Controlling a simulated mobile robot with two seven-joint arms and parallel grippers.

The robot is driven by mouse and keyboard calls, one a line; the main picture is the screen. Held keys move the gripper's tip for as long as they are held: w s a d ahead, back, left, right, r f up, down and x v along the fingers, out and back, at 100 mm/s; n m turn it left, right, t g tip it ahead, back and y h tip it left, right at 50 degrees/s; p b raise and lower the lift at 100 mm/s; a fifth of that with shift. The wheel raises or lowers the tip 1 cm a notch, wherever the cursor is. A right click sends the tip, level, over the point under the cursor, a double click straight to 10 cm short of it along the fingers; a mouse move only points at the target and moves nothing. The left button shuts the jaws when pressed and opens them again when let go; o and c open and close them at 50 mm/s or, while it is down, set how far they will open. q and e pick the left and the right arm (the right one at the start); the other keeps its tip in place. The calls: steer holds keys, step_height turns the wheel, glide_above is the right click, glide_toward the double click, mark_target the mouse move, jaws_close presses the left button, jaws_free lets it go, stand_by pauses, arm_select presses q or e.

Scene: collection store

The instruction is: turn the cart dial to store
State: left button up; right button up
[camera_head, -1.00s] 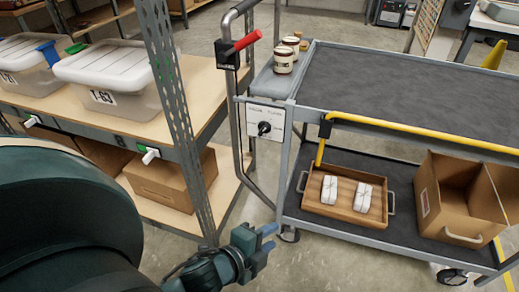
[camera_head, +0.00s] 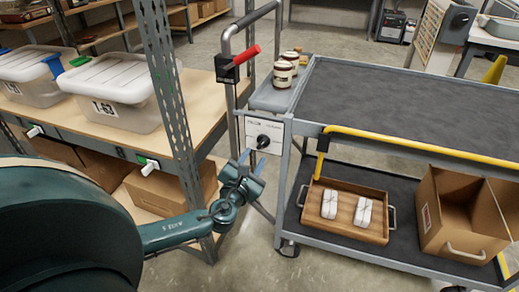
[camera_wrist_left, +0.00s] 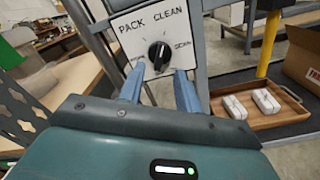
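The cart dial (camera_head: 263,141) is a black knob on a white plate (camera_head: 252,128) at the left end of the grey cart (camera_head: 288,165). In the left wrist view the dial (camera_wrist_left: 159,56) sits upper centre, with PACK to its upper left, CLEAN to its upper right and a small, hard-to-read label at its right. A pale mark on the knob points roughly upward. My left gripper (camera_head: 252,160) is just below and in front of the dial. Its two blue fingers (camera_wrist_left: 160,88) are apart with nothing between them, short of the knob. My right gripper is out of view.
A shelf post (camera_head: 172,100) and shelving with a lidded bin (camera_head: 118,95) stand left of the dial. A red-handled lever (camera_head: 240,58) and jars (camera_head: 284,72) are above it. A wooden tray (camera_head: 345,228) and cardboard box (camera_head: 462,215) sit on the cart's lower shelf.

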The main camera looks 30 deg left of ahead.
mark_target(261, 145)
arm_select(q)
steer(key=x, duration=0.5)
steer(key=shift+w+b, duration=0.35)
steer(key=shift+c, duration=0.4)
jaws_close()
